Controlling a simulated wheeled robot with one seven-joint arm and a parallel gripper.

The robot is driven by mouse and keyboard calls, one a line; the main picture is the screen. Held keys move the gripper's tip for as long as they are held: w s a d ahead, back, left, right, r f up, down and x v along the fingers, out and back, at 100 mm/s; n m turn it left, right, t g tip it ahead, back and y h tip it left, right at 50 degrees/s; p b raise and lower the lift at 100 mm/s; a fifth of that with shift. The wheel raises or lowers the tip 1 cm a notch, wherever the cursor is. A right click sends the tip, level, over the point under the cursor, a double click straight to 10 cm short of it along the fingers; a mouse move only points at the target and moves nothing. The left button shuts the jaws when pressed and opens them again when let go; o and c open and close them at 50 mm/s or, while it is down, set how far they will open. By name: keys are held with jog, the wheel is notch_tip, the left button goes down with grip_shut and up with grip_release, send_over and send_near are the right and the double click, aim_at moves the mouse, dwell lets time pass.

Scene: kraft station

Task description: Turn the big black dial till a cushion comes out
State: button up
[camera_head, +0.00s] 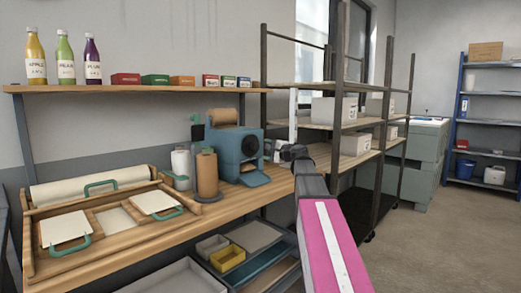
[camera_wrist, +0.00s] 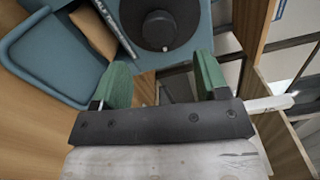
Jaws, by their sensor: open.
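The blue machine (camera_head: 233,150) stands on the wooden bench, with a brown paper roll (camera_head: 222,117) on top. The big black dial (camera_head: 250,145) is on its side facing my arm. In the wrist view the round dial (camera_wrist: 160,28) with its raised knob is at the top centre, past my fingertips. My gripper (camera_wrist: 160,70) is open, with green fingers apart and nothing between them. In the head view my gripper (camera_head: 275,150) is just right of the dial, apart from it as far as I can tell. The machine's blue outlet tray (camera_wrist: 55,60) shows at left; brown material (camera_wrist: 92,30) shows beside it.
Paper rolls (camera_head: 207,173) stand left of the machine. A wooden rack (camera_head: 40,262) with paper sheets is at the bench's left. Bottles (camera_head: 65,60) and small boxes line the shelf above. A metal rack (camera_head: 338,90) with boxes stands close behind my arm. Floor at right is clear.

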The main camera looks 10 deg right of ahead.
aim_at(257, 147)
jog(key=shift+v, duration=1.6)
jog(key=w+a+n, duration=0.2)
jog(key=w+n, duration=0.1)
jog(key=n, duration=0.3)
jog(key=w+a+n, duration=0.2)
jog(key=n, duration=0.5)
jog(key=w+a+n, duration=0.2)
jog(key=w+n, duration=0.1)
jog(key=n, duration=0.4)
jog(key=shift+w+a, duration=0.3)
jog(key=shift+a, duration=0.1)
jog(key=c, duration=0.9)
